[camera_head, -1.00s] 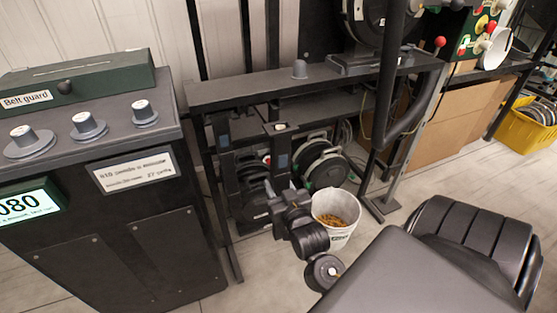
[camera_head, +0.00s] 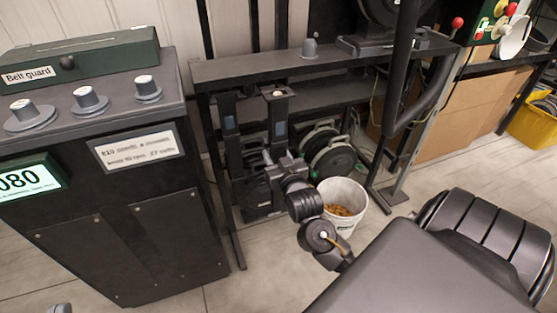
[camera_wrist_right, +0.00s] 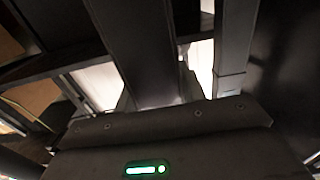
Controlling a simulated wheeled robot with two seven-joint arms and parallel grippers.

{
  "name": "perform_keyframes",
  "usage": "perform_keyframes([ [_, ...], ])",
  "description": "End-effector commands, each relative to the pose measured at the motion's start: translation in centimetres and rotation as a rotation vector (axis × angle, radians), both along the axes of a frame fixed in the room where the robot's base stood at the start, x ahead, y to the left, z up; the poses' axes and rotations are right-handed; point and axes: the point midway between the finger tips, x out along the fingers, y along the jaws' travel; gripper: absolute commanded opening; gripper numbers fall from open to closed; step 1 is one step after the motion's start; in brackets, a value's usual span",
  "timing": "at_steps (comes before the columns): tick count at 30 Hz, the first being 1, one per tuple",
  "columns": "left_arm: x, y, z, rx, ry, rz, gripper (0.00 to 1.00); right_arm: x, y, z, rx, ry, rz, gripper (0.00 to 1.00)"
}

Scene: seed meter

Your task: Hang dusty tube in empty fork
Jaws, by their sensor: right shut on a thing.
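A dark tube (camera_head: 279,118) with a blue patch and a flared top stands upright in front of the black beam. My right gripper (camera_head: 268,162) is shut on it low down; the jaws are small and partly hidden by my wrist. In the right wrist view a wide dark bar (camera_wrist_right: 140,50), apparently this tube, rises beyond the gripper body. A second tube (camera_head: 229,118) with a blue patch hangs under the beam at the left. Dust and the empty fork cannot be made out. Only a grey tip, apparently my left gripper (camera_head: 61,308), shows at the bottom left edge.
The black beam (camera_head: 240,73) carries a small grey cup (camera_head: 309,48). A white bucket with yellow grain (camera_head: 345,203) stands close to my right wrist. Dark wheels (camera_head: 330,158) sit behind. The console (camera_head: 150,220) stands at left, with open floor between it and my arm.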

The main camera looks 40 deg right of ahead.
Motion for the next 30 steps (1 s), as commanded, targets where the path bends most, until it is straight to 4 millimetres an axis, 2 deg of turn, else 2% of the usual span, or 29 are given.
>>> perform_keyframes([
  [3, -0.2, 0.6, 0.4, -0.032, -0.06, 0.012, 0.0, 0.8, -0.3, 0.0, -0.002, -0.003, -0.001, 0.1],
  [30, -0.1, 0.3, 0.2, -0.016, -0.029, 0.006, 0.0, 7.1, -2.5, 0.2, -0.001, -0.003, -0.002, 0.1],
])
